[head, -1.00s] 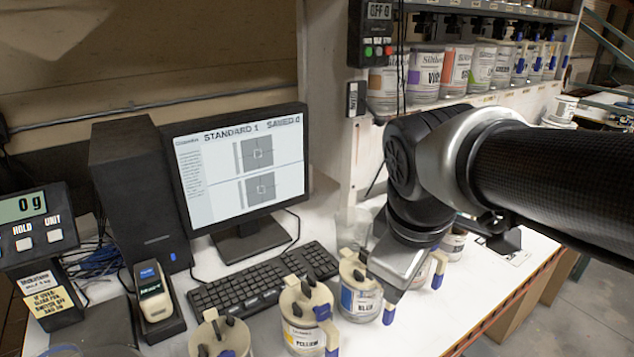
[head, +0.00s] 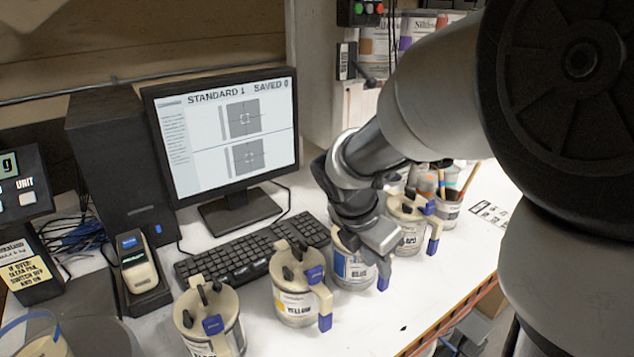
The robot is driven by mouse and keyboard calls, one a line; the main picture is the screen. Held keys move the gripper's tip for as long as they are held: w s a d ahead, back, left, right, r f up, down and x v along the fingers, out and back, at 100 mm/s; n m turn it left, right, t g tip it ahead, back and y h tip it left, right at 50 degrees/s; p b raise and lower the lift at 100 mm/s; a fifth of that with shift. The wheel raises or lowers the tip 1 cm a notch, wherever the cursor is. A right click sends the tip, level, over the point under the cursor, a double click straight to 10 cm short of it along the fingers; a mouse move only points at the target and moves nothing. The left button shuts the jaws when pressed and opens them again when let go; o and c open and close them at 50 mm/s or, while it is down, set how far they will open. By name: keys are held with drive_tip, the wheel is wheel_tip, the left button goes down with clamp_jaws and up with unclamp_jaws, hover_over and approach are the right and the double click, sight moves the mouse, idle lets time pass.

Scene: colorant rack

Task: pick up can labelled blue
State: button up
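The can labelled blue (head: 350,270) stands upright on the white bench, with a blue patch on its label and a blue-tipped handle at its right. My gripper (head: 378,248) is at the top of this can and covers most of its lid. The fingertips are small and partly hidden by my own wrist. I cannot tell whether they are open or shut, or whether they touch the can.
A yellow-labelled can (head: 294,300) stands close at the left, and another can (head: 208,325) is further left. A can (head: 408,235) stands just behind on the right, near a cup of brushes (head: 447,212). The keyboard (head: 250,248) and monitor (head: 225,140) are behind.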

sight(380, 290)
drive_tip(key=b+x, duration=0.1)
drive_tip(key=x, duration=0.6)
drive_tip(key=shift+w+f, duration=0.15)
drive_tip(key=shift+f, duration=0.2)
clamp_jaws()
drive_tip(key=shift+w+r, duration=0.1)
drive_tip(key=shift+r, duration=0.05)
idle(1.0)
